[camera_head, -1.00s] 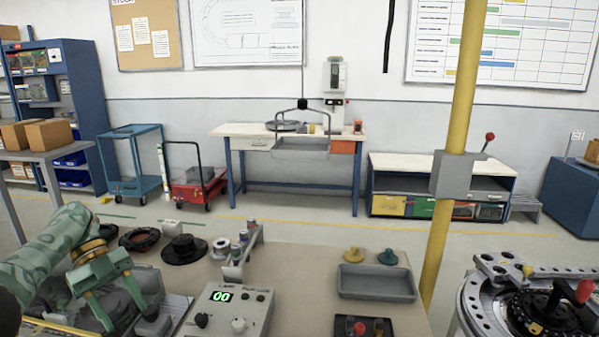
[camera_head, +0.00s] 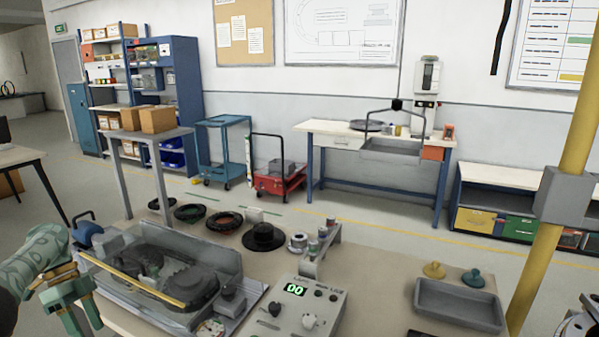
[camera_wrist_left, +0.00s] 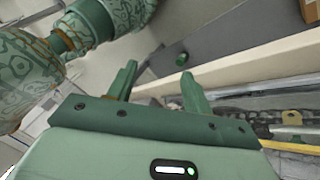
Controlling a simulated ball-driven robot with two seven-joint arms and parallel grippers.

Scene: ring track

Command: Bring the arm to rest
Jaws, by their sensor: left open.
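My left gripper (camera_head: 84,318) is at the lower left of the head view, beside the left end of a clear-covered machine (camera_head: 165,270) on the bench. Its jaws are open with nothing between them. In the left wrist view the two green fingers (camera_wrist_left: 157,85) stand apart, and the machine's edge with its yellow strip lies to their right. My right gripper is in neither view.
A control box (camera_head: 305,305) with a display reading 00 stands on the bench (camera_head: 385,270). Near it are a grey tray (camera_head: 458,305), black rings and a black hat-shaped part (camera_head: 263,237). A yellow post (camera_head: 560,190) rises at the right.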

